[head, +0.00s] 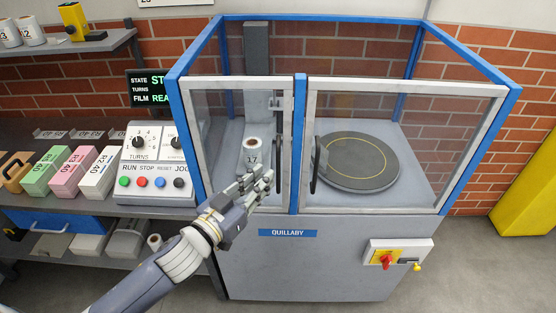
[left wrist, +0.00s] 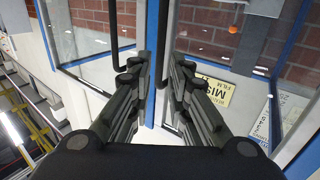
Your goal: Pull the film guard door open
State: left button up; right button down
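The grey and blue cabinet (head: 300,250) has two clear framed doors on its front. Both look shut. The left door (head: 227,85), with the film roll (head: 253,155) behind it, has a black upright handle (head: 279,150) near the blue centre post. The right door (head: 405,85) has a similar handle (head: 315,165). My left gripper (head: 266,180) is in front of the left door, by the lower end of its handle. In the left wrist view, its fingers (left wrist: 160,70) are apart with the blue post (left wrist: 158,30) beyond the gap. Nothing shows gripped. My right gripper is out of view.
A control box (head: 155,160) with knobs and coloured buttons stands on the bench left of the cabinet, beside several film boxes (head: 62,170). A red switch (head: 386,260) sticks out at the cabinet's lower right. A round turntable (head: 357,162) is behind the right door.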

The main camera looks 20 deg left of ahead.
aim_at(277, 164)
pick_arm(q)
jog(key=p+x, duration=0.1)
jog(key=x, duration=0.6)
jog(key=shift+w+f+p, duration=0.1)
jog(key=shift+w+p, duration=0.2)
jog(key=shift+p, duration=0.1)
grip_shut()
